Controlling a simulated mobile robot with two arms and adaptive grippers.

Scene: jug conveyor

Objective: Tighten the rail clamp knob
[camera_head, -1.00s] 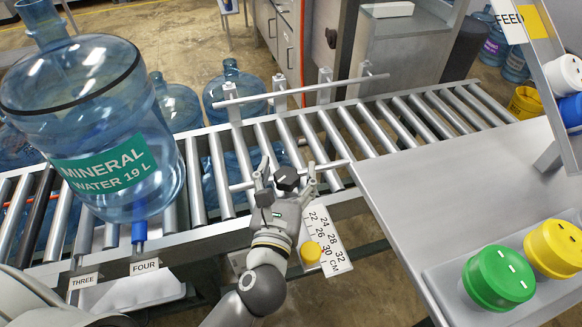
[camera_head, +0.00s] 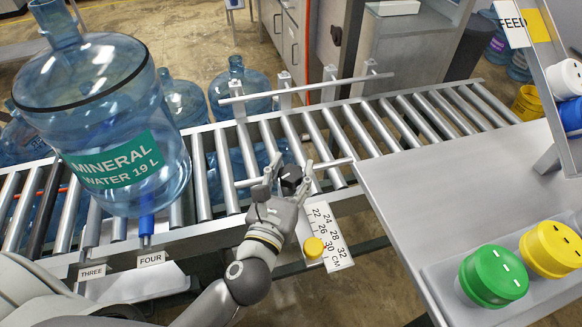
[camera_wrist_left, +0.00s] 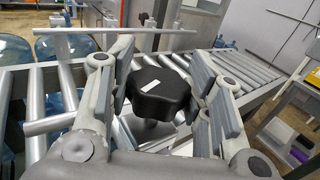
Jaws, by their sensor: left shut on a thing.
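The black lobed clamp knob (camera_head: 291,177) with a white mark on top is at the near guide rail (camera_head: 334,164) of the roller conveyor. It shows large in the left wrist view (camera_wrist_left: 158,88). My left gripper (camera_head: 290,174) has its fingers on either side of the knob and is shut on it. The knob's stem is partly visible below it in the wrist view; the clamp under it is mostly hidden. My right gripper is not in view.
A large blue water jug (camera_head: 120,165) stands on the rollers at the left. A grey table (camera_head: 450,185) with green (camera_head: 494,276) and yellow (camera_head: 551,249) caps is at the right. More jugs stand behind.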

